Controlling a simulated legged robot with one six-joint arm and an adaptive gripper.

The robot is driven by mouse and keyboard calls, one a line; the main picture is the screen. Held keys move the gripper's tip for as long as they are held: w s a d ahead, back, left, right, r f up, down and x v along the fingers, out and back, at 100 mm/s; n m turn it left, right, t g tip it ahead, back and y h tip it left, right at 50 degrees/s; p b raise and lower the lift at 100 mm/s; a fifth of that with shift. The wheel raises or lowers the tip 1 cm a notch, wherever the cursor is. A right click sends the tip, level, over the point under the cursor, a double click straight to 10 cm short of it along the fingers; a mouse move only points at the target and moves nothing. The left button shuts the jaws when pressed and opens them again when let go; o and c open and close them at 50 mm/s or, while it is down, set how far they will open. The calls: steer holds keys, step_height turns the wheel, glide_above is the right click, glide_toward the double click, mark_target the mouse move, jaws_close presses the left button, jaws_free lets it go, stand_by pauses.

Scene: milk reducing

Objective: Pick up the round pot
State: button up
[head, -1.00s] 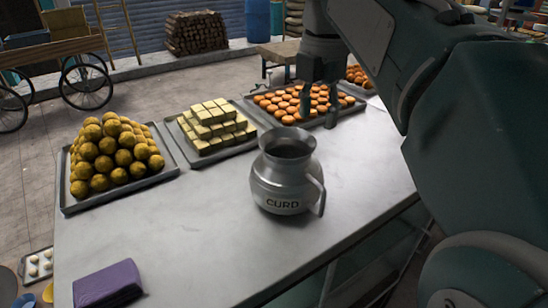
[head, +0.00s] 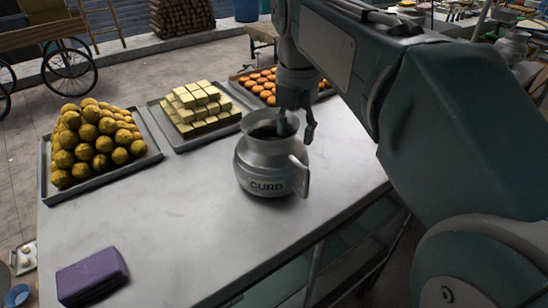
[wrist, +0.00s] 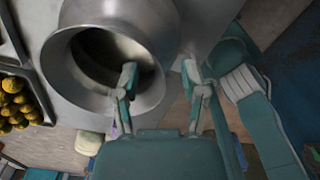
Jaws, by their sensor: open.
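The round pot (head: 268,165) is a silver metal pot with the word CURD on its side and a handle at its right. It stands upright on the grey table (head: 190,215). My gripper (head: 298,130) is open at the pot's rim, above the handle side. In the wrist view the pot (wrist: 160,30) fills the upper left, its mouth facing the camera. One finger of my gripper (wrist: 158,80) overlaps the pot's opening and the other is outside the rim. I cannot tell whether either finger touches the metal.
A tray of round yellow sweets (head: 95,145) is at the left. A tray of pale yellow blocks (head: 200,105) and a tray of orange sweets (head: 262,84) are behind the pot. A purple box (head: 92,275) lies at the front left. The table between is clear.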

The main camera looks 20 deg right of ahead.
steer(key=shift+a+f, duration=0.2)
steer(key=shift+f, duration=0.45)
steer(key=shift+a+f, duration=0.3)
steer(key=shift+a, duration=0.1)
steer(key=shift+d, duration=0.35)
jaws_close()
steer(key=shift+a, duration=0.1)
